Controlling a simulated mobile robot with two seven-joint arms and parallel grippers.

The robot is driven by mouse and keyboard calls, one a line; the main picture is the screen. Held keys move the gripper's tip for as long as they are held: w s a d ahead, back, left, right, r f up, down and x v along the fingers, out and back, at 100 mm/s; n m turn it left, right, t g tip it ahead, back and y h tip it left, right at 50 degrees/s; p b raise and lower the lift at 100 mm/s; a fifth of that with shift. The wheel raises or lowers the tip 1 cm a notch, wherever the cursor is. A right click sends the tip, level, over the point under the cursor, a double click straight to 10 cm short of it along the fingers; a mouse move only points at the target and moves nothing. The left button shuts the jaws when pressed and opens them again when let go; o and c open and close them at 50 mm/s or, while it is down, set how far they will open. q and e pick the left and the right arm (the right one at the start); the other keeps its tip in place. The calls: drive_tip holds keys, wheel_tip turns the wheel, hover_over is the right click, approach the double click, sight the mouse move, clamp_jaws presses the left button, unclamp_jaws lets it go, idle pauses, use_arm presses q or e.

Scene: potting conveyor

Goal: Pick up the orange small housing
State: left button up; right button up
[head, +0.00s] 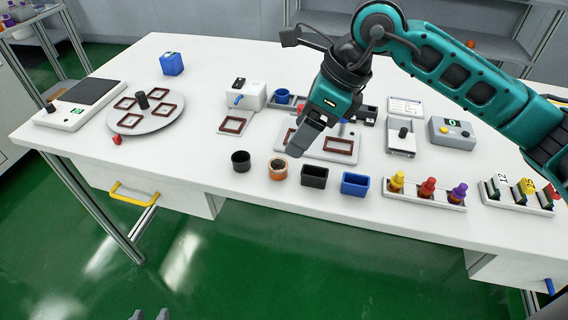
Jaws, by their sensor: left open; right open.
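The orange small housing (277,170) is a short round cup with a dark opening. It stands upright on the white table (230,185) near its front edge, in a row with other housings. My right gripper (303,140) points down from the upper right, just behind and right of the orange housing in the picture. It is open and empty; its fingers overlap in this view, and I cannot tell its height above the table. My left gripper (150,315) shows only its fingertips at the bottom edge, open and empty, over the green floor.
A black round housing (240,161) stands left of the orange one; a black square housing (314,177) and a blue rectangular one (355,184) stand right. A turntable (145,115) is at left. A tray of coloured pieces (425,198) lies right. The table's front left is clear.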

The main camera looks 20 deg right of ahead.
drive_tip(key=d, duration=0.1)
approach(281, 162)
drive_tip(key=shift+s+a+f+h, duration=0.4)
drive_tip(key=shift+s+a+f, duration=0.55)
drive_tip(key=shift+a, duration=0.2)
drive_tip(key=shift+w+x, duration=0.25)
drive_tip(key=shift+x, duration=1.3)
drive_tip(key=shift+w+x, duration=0.25)
drive_tip(key=shift+x, duration=1.3)
drive_tip(key=shift+r, duration=0.15)
drive_tip(key=shift+c, duration=0.2)
drive_tip(key=c, duration=1.1)
